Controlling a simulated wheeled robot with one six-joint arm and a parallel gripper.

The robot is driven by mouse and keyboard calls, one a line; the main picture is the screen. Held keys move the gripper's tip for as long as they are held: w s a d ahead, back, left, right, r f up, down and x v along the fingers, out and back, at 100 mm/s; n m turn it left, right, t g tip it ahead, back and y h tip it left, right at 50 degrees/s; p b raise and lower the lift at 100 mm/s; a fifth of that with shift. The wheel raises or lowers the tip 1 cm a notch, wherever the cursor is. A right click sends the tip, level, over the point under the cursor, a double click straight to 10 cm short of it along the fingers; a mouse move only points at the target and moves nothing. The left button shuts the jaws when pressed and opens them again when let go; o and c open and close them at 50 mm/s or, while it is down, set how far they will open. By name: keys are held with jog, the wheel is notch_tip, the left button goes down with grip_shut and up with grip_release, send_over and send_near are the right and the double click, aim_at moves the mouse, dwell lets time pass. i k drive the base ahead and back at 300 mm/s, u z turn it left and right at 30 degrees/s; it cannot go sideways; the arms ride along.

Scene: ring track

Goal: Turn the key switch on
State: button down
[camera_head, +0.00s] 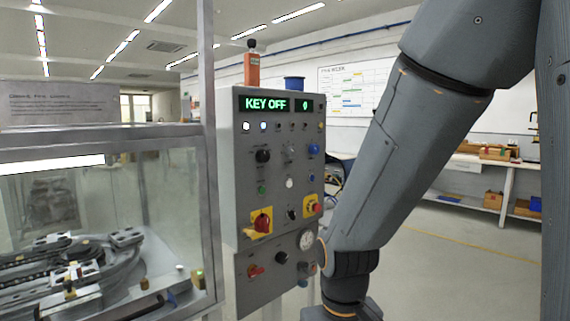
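A grey control panel (276,240) stands upright left of my arm. Its green display (267,104) reads KEY OFF. The panel face carries several knobs, buttons and lamps, among them a red rotary handle on a yellow plate (261,223), a black knob (262,155) and a small dark switch (292,214). They are too small to tell for sure which one is the key switch. My arm comes down from the upper right past the panel's right edge. My gripper is out of view below the frame.
A glass-walled case with a metal frame (205,150) stands close on the left, with a ring track (75,265) inside. A red-orange device (252,70) sits on top of the panel. A bench (480,175) stands at the far right. The floor (450,270) between is clear.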

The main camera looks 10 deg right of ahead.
aim_at(290, 214)
jog(key=z, duration=0.55)
jog(key=k, duration=0.65)
jog(key=z, duration=0.9)
jog(key=i, duration=1.2)
jog(key=u, duration=0.9)
jog(key=i, duration=0.4)
jog(key=u, duration=0.4)
